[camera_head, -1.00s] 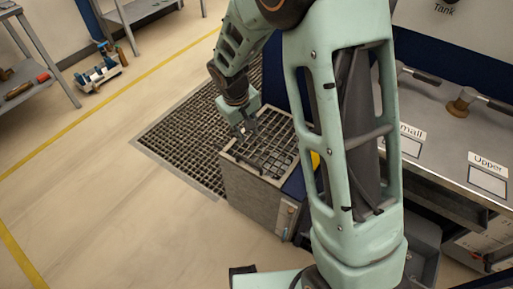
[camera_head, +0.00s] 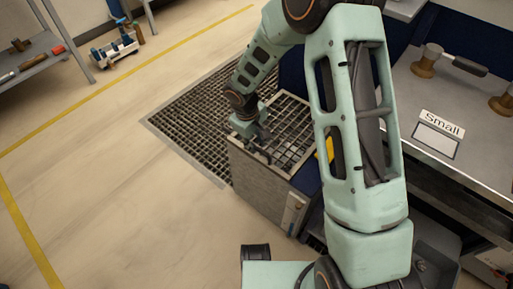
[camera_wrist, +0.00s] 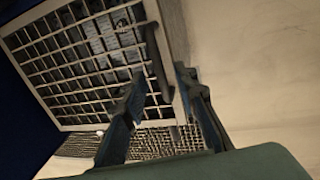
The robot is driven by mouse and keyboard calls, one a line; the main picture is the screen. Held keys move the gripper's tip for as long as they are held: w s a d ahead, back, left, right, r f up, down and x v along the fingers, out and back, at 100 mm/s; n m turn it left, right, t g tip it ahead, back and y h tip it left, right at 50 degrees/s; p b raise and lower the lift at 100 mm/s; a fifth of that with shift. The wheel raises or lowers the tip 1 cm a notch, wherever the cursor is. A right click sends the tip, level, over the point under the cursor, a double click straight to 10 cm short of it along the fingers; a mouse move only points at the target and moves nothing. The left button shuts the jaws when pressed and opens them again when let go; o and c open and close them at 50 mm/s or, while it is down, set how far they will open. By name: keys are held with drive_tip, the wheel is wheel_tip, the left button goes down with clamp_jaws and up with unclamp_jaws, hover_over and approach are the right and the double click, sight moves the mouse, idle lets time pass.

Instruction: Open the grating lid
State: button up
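The grating lid (camera_head: 292,128) lies flat, shut, on top of a grey box (camera_head: 262,180) in the head view. In the wrist view the lid (camera_wrist: 75,62) fills the upper left, with pale bars in a frame. A dark handle bar (camera_wrist: 157,65) stands along its right edge. My gripper (camera_head: 264,146) is low over the lid's near-left side in the head view. In the wrist view my gripper (camera_wrist: 161,76) has its two dark fingers apart, with the handle between or just beyond their tips. Contact with the handle cannot be told.
A floor grating (camera_head: 190,120) lies left of the box. A metal bench (camera_head: 440,100) with a "Small" label and knobbed tools stands at right. Shelves (camera_head: 30,68) and a blue-and-white device (camera_head: 115,50) are at upper left. Open floor lies at left.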

drive_tip(key=shift+w+d+f, duration=0.1)
drive_tip(key=shift+f, duration=0.5)
drive_tip(key=shift+w+d+f, duration=0.1)
drive_tip(key=shift+f, duration=0.5)
clamp_jaws()
